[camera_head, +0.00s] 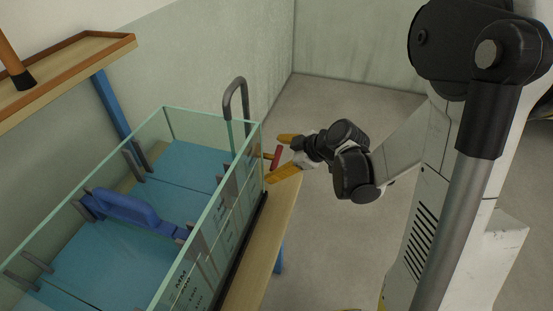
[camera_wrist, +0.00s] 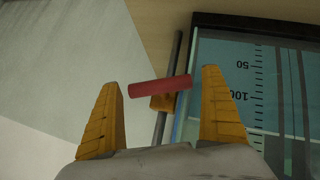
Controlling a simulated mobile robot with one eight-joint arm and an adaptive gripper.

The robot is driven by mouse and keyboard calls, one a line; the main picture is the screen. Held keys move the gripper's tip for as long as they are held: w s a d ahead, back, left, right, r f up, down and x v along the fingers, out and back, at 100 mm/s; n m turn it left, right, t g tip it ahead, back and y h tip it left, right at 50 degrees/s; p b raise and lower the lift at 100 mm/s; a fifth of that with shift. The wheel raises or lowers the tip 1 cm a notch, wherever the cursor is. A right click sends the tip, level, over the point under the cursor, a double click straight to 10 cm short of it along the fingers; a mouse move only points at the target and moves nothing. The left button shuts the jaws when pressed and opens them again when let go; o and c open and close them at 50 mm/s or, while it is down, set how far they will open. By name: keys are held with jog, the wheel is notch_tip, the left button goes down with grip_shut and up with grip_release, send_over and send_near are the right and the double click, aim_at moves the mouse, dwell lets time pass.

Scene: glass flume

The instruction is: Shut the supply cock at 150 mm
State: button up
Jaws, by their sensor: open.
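In the wrist view my gripper (camera_wrist: 160,105) has gaps between both fingers and the handle. Blue water fills the flume's lower part. A scale (camera_wrist: 258,85) on the glass shows 50 and 100.
A blue block (camera_head: 125,207) sits inside the flume. A grey hooked pipe (camera_head: 236,97) rises at the flume's end. A wooden shelf (camera_head: 85,62) is at upper left. The floor (camera_head: 345,115) beyond my gripper is clear.

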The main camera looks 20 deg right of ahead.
jog(key=c, duration=1.2)
jog(key=shift+w+m+g+y, duration=0.1)
jog(key=shift+m+g+y, duration=0.4)
jog(key=shift+g, duration=0.2)
jog(key=shift+m+g+y, duration=0.4)
jog(key=shift+g, duration=0.2)
jog(key=o, duration=1.2)
jog(key=v, duration=1.2)
